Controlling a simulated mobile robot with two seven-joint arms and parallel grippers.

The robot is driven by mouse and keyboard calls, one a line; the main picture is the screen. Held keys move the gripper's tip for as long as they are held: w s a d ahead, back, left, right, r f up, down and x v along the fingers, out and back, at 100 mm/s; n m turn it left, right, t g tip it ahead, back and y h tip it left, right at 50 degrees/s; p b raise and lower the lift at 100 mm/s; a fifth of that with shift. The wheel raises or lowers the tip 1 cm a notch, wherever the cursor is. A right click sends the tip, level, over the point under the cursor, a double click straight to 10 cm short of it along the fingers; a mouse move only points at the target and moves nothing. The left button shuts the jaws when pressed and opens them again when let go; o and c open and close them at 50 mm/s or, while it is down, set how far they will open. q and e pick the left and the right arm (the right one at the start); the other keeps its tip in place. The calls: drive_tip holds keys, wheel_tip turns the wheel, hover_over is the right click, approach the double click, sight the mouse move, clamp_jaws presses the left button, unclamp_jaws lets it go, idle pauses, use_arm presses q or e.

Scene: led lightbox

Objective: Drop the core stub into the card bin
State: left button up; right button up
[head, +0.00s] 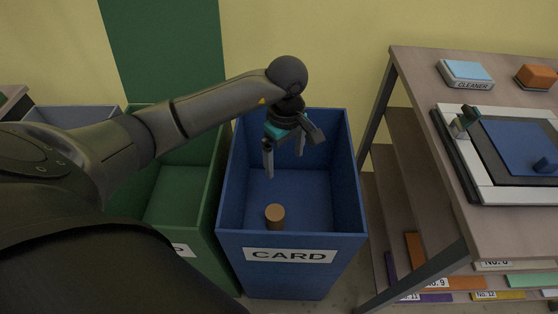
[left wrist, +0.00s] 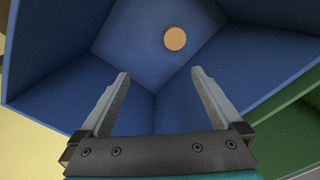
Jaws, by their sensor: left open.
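The core stub (head: 275,216) is a short tan-brown cylinder inside the blue card bin (head: 290,240), which has a white CARD label on its front. The stub appears near the front wall of the bin. It also shows in the left wrist view (left wrist: 175,38) as a round tan end against the blue inside. My left gripper (head: 284,163) is over the bin's opening, pointing down, with its fingers apart and nothing between them. It is apart from the stub. In the left wrist view the open fingers (left wrist: 158,82) frame empty space. My right gripper is not in view.
A green bin (head: 180,195) stands directly left of the card bin, with a grey bin (head: 72,115) farther left. On the right, a table (head: 500,232) holds a blue CLEANER block (head: 466,71), an orange block (head: 537,75) and a framed blue panel (head: 515,140). Shelves with coloured items sit below.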

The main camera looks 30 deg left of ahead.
use_arm(q)
wheel_tip(320, 180, up, 15)
drive_tip(key=p, duration=0.5)
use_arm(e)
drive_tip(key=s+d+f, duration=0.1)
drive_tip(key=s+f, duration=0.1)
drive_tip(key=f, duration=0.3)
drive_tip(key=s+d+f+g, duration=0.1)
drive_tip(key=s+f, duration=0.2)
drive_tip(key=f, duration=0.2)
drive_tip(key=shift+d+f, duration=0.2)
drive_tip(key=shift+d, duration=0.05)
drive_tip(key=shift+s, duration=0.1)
